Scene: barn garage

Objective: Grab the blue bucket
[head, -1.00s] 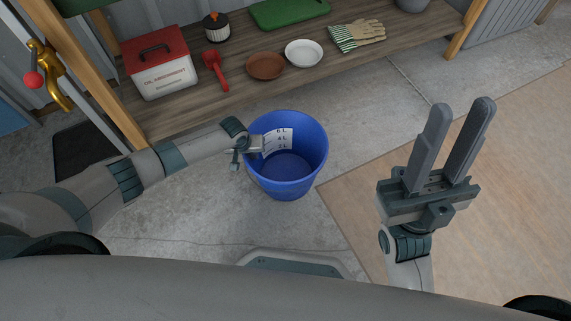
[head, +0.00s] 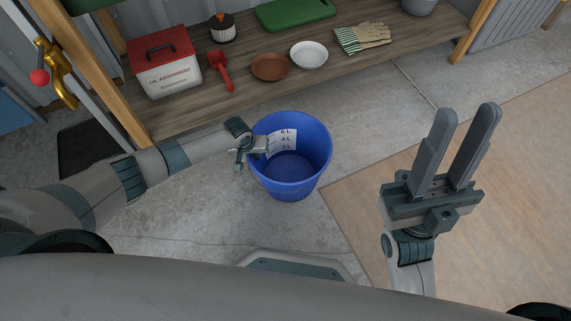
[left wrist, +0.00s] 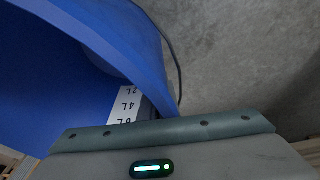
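The blue bucket (head: 290,183) stands upright on the concrete floor at the middle of the head view, with a white litre scale on its inner wall. My left gripper (head: 259,145) is at the bucket's left rim, reaching over it. In the left wrist view the bucket wall (left wrist: 110,35) runs down to the gripper body, and the scale shows close by. The left fingertips are mostly hidden, so I cannot tell whether they press on the rim. My right gripper (head: 462,145) is open and empty, to the right of the bucket.
A wooden shelf (head: 200,117) behind the bucket holds a red-lidded box (head: 165,68), a red scoop (head: 221,70), a brown bowl (head: 269,67), a white bowl (head: 309,54) and gloves (head: 362,36). A wooden board floor (head: 520,190) lies at right. Floor in front of the bucket is clear.

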